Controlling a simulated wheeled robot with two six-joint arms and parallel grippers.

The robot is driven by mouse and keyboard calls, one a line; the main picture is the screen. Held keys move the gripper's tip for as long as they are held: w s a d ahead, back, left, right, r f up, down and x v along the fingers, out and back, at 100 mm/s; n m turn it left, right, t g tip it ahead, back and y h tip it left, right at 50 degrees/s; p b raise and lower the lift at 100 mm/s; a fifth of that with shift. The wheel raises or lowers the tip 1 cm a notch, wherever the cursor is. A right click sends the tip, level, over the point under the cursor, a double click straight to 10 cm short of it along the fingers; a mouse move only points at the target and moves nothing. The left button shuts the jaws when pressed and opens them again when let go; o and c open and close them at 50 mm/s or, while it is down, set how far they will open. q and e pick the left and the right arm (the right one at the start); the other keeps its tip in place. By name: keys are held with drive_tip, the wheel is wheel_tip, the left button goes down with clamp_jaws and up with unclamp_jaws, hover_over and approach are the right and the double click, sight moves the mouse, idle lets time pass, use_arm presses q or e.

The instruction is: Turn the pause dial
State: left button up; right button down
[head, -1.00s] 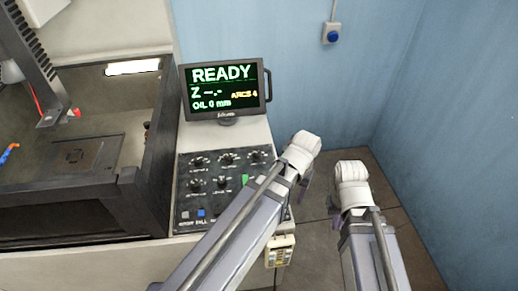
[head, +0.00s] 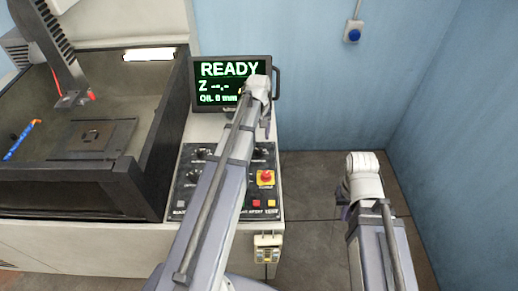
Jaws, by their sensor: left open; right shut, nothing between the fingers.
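The control panel (head: 188,195) is a dark sloping plate with several round black knobs (head: 200,153). Its labels are too small to read, so I cannot tell which knob is the pause dial. My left arm lies across the middle of the panel and hides part of it. My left gripper (head: 265,120) is open, at the panel's upper right in the picture and in front of the screen's lower right corner. It is mostly hidden by its wrist. My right gripper (head: 343,212) is shut and empty, right of the console over the floor, partly hidden by its wrist.
The screen (head: 222,88) reads READY. A red button on a yellow base (head: 266,177) sits at the panel's right. A pendant (head: 267,247) hangs on the console front. The machine tank (head: 75,185) stands at left. Open floor (head: 310,185) lies at right.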

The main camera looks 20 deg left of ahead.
sight(259, 151)
use_arm(q)
wheel_tip(259, 151, down, 7)
drive_tip(key=b, duration=0.6)
drive_tip(key=shift+f+b, duration=0.15)
drive_tip(key=shift+b, duration=0.2)
clamp_jaws()
